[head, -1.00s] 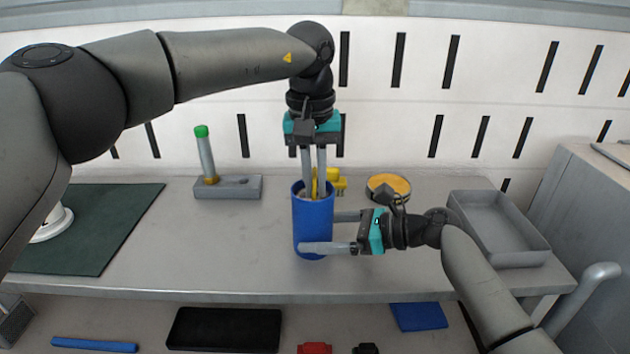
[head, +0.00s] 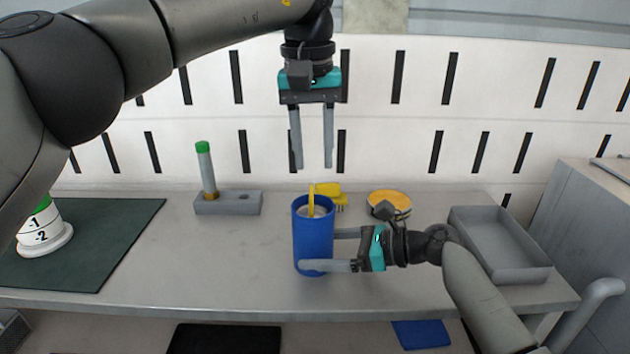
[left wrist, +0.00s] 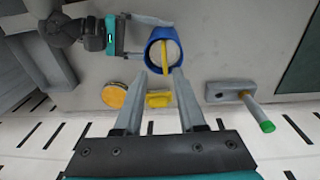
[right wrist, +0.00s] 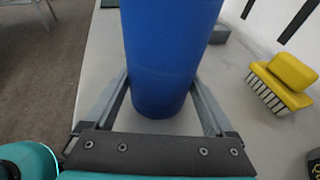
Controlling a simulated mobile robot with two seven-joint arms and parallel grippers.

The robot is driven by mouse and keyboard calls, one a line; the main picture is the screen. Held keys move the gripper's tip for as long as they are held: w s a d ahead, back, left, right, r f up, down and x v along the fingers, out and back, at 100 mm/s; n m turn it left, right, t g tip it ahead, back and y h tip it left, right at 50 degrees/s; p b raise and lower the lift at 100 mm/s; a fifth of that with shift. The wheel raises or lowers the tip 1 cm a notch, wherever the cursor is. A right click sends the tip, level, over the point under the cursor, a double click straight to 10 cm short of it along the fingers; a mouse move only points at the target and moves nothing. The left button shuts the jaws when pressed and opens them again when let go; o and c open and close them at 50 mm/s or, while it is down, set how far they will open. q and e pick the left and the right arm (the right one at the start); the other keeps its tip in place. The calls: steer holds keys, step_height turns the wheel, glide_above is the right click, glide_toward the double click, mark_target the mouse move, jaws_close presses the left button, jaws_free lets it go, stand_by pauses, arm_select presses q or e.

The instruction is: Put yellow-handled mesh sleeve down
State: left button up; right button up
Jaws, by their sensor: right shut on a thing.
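The yellow handle (head: 311,201) of the mesh sleeve sticks up at the rim of a blue cylinder (head: 313,240). In the left wrist view the handle (left wrist: 164,62) crosses the cylinder's open mouth, with a pale round surface inside. The sleeve's body is hidden in the cylinder. My left gripper (head: 313,166) is open and empty above the cylinder, pointing down. My right gripper (head: 332,250) is shut on the blue cylinder, which stands upright on the table; its fingers lie along both sides of it in the right wrist view (right wrist: 160,85).
A yellow brush (head: 329,192) stands behind the cylinder, with a round orange-topped tin (head: 389,200) to its right. A grey tray (head: 497,247) is at the right. A grey holder (head: 228,204) with a green-capped tube (head: 206,170) and a green mat (head: 84,245) are left.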

arm_select(q)
steer(key=shift+s+a+r, duration=0.1)
steer(key=shift+r, duration=1.55)
arm_select(e)
steer(key=shift+s+f, duration=0.25)
steer(key=shift+f, duration=0.4)
steer(key=o, duration=1.1)
steer(key=shift+o, duration=0.6)
steer(key=shift+w, duration=0.1)
steer(key=shift+r, duration=0.2)
